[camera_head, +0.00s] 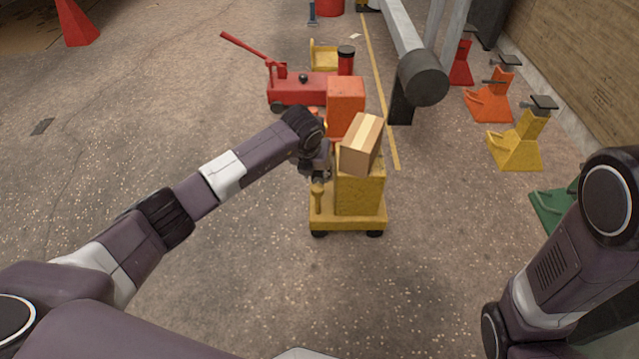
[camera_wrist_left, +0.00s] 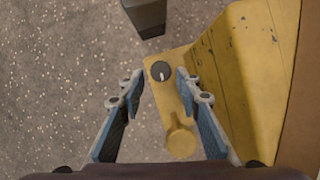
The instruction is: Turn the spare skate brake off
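A yellow wheeled skate (camera_head: 347,222) stands on the floor in front of me, with a tilted cardboard box (camera_head: 362,145) on its raised block. In the left wrist view, a round black dial (camera_wrist_left: 160,71) with a white pointer mark sits on the skate's yellow deck (camera_wrist_left: 187,92); I take it as the brake knob. The pointer runs roughly up and down in that picture. My left gripper (camera_head: 318,172) is above the skate's left side. Its fingers (camera_wrist_left: 159,84) are open and empty, one on each side of the dial in view; contact cannot be told. My right gripper is out of view.
A yellow post (camera_head: 317,197) rises from the deck near my gripper. An orange block (camera_head: 345,105) and a red jack (camera_head: 300,88) stand behind. A grey beam (camera_head: 405,40) and coloured stands (camera_head: 515,145) are at the right.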

